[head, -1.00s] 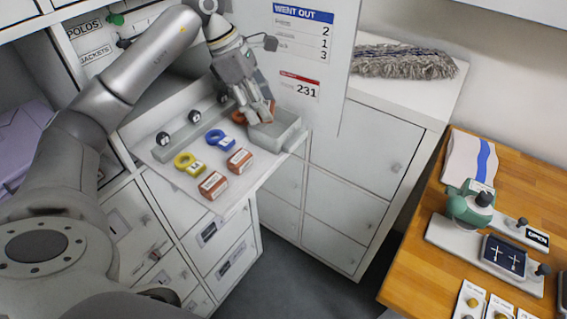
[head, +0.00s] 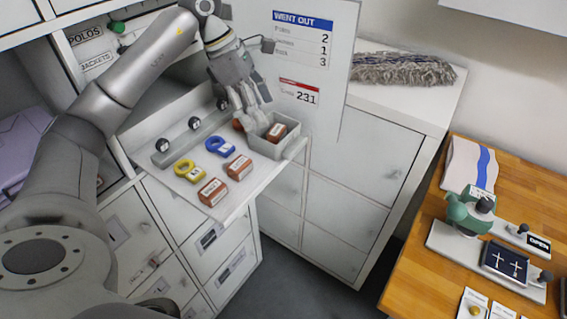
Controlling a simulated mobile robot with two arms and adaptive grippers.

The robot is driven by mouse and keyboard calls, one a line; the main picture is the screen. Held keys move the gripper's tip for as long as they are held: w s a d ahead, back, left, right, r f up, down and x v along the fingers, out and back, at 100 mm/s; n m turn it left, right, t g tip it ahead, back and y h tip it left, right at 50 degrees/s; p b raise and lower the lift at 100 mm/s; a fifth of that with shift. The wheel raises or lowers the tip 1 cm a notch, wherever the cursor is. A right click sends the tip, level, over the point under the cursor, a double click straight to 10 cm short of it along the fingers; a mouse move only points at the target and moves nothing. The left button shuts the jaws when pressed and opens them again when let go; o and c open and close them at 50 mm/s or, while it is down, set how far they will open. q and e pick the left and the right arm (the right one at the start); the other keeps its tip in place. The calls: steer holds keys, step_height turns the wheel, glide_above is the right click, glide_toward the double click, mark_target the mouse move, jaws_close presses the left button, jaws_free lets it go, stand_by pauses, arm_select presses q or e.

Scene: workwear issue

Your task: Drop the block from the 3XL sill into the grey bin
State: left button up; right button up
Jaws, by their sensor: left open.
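The grey bin (head: 294,143) stands at the right end of the pull-out white shelf. A red-brown block with a white label (head: 276,132) lies inside the bin. My left gripper (head: 257,118) is just up and left of that block, fingers apart and empty, near the bin's left rim. Two more red-brown labelled blocks, a nearer one (head: 212,192) and a farther one (head: 239,167), lie on the shelf. The labels are too small to read, so I cannot tell which sill is 3XL. My right gripper is not in view.
A white board (head: 308,65) rises behind the bin.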

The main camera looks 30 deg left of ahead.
arm_select(q)
steer(key=v, duration=0.6)
steer(key=shift+a, duration=0.1)
stand_by(0.3)
